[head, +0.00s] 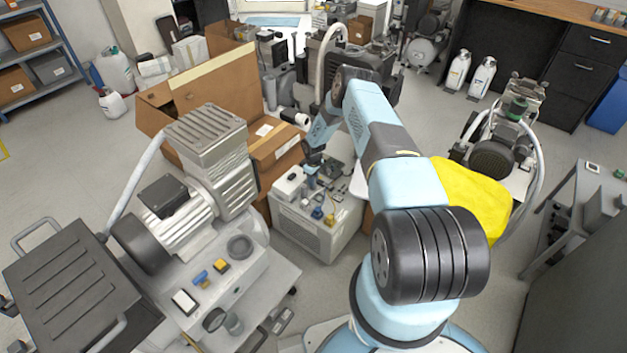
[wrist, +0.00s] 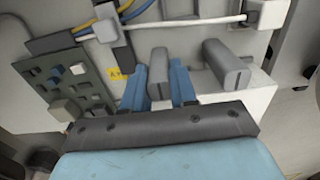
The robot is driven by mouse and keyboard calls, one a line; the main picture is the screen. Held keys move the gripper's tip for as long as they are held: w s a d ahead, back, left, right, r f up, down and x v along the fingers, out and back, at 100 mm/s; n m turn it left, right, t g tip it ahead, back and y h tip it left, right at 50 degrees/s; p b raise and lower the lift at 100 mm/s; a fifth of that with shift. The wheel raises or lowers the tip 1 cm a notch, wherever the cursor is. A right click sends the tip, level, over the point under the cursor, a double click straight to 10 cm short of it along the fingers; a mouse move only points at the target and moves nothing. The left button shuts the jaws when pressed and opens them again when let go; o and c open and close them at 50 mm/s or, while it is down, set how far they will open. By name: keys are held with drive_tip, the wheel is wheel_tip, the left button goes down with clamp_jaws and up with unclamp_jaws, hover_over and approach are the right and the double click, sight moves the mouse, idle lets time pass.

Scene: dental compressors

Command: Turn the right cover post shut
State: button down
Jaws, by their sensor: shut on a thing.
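My gripper (wrist: 161,88) has its two blue fingers on either side of a grey cover post (wrist: 158,62) in the wrist view and is shut on it. The post's lower part is partly hidden between the fingers. A second, thicker grey post (wrist: 228,65) stands to the right, apart from the fingers. I cannot tell from the views which of the two is the right cover post. In the head view my gripper (head: 312,162) is over the open top of a light grey compressor unit (head: 310,232); the posts are too small to make out there.
In the wrist view a white cable (wrist: 190,22) runs behind the posts, and a dark board (wrist: 68,85) with small blocks lies to the left. In the head view a cardboard box (head: 275,150) stands close on the left, and a large compressor (head: 190,210) stands nearer.

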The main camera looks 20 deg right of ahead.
drive_tip(key=shift+d, duration=0.1)
drive_tip(key=c, duration=1.2)
unclamp_jaws()
drive_tip(key=shift+r, duration=0.1)
wheel_tip(320, 180, up, 14)
drive_tip(key=shift+f, duration=0.25)
